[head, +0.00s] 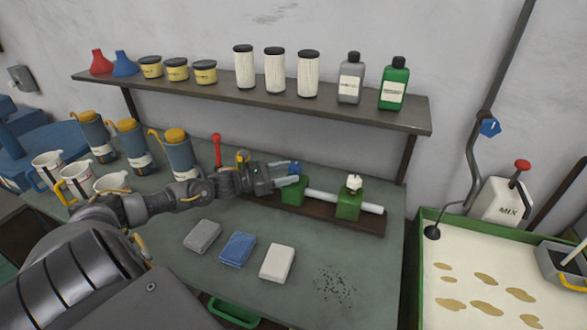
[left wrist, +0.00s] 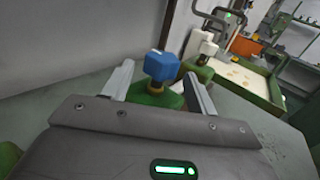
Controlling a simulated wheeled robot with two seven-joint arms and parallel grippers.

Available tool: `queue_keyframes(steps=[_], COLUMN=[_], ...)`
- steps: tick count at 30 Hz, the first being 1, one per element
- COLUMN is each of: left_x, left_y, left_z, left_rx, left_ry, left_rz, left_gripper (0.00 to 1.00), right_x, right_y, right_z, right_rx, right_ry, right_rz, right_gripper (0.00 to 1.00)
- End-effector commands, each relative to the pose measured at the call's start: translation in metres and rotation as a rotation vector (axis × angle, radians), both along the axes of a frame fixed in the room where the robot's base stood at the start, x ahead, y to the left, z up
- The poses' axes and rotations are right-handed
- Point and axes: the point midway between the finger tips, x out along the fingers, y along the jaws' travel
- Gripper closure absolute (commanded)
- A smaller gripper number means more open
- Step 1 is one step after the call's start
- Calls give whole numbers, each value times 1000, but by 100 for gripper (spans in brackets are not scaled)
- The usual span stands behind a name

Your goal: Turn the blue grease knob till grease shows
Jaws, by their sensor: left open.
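The blue grease knob (left wrist: 161,66) stands on a brass stem above a green bearing block (left wrist: 160,97). In the head view the knob (head: 295,167) shows at the gripper's tip, on the left green block (head: 294,191). My left gripper (head: 290,177) reaches in from the left and is open. In the left wrist view its two fingers (left wrist: 158,85) stand apart, one on each side of the knob, with gaps showing. I cannot tell whether either finger touches it. No grease is visible at the block. My right gripper is not in view.
A white knob (head: 354,183) sits on the right green block, with a pale shaft (head: 325,197) between the blocks. A shelf (head: 260,104) with bottles and cans hangs behind. Three folded cloths lie in front, the blue one (head: 237,249) in the middle.

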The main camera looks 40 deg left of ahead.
Motion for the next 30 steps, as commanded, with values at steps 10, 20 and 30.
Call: queue_keyframes(steps=[10, 20, 30], left_x=[22, 22, 22], left_y=[-13, -13, -13], left_z=[0, -1, -1], left_rx=[-1, 0, 0], left_ry=[1, 1, 1], left_rz=[1, 1, 2], left_gripper=[42, 51, 85], right_x=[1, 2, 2], right_y=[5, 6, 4], right_z=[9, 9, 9], right_rx=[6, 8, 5], right_ry=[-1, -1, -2], right_rz=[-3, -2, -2], right_gripper=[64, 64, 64])
